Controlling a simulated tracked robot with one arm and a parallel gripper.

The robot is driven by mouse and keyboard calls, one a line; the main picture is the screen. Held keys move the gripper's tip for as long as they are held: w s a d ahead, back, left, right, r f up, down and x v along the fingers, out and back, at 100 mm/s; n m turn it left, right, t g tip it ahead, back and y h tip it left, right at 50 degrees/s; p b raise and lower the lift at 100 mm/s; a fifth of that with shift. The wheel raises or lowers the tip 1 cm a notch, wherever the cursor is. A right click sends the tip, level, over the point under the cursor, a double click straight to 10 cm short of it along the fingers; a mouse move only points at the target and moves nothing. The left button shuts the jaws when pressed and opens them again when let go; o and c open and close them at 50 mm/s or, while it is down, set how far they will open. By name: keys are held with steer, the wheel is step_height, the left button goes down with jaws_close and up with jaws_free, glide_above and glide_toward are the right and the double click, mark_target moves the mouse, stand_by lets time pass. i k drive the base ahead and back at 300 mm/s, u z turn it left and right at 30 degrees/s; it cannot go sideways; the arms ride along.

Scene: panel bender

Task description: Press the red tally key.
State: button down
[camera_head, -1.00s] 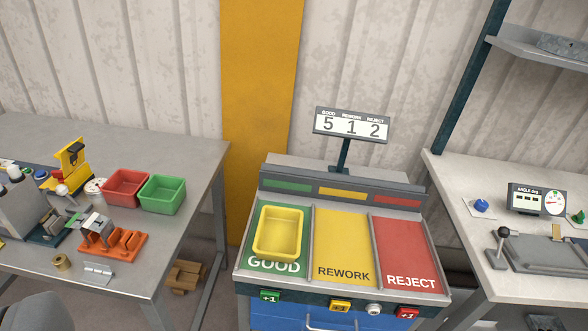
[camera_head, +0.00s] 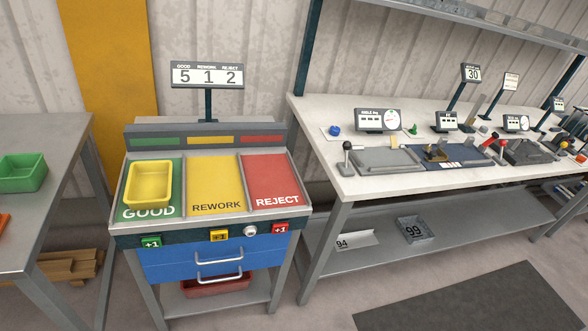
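The red tally key (camera_head: 281,229), marked +1, sits on the front edge of the sorting stand, below the red REJECT section (camera_head: 272,178). To its left on the same edge are a round silver knob (camera_head: 250,231), a yellow +1 key (camera_head: 219,235) and a green +1 key (camera_head: 151,242). The tally display (camera_head: 207,75) above the stand reads GOOD 5, REWORK 1, REJECT 2. My gripper is not in view.
A yellow bin (camera_head: 149,185) sits on the GOOD section. A workbench (camera_head: 330,185) with gauges and fixtures stands to the right. A grey table (camera_head: 50,215) with a green bin (camera_head: 22,172) stands at left. A dark mat (camera_head: 470,300) lies on the floor.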

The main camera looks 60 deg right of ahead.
mark_target(281, 228)
steer(key=z, duration=0.65)
steer(key=k, duration=0.9)
steer(key=z, duration=0.4)
steer(key=i, duration=0.5)
steer(key=z, duration=0.05)
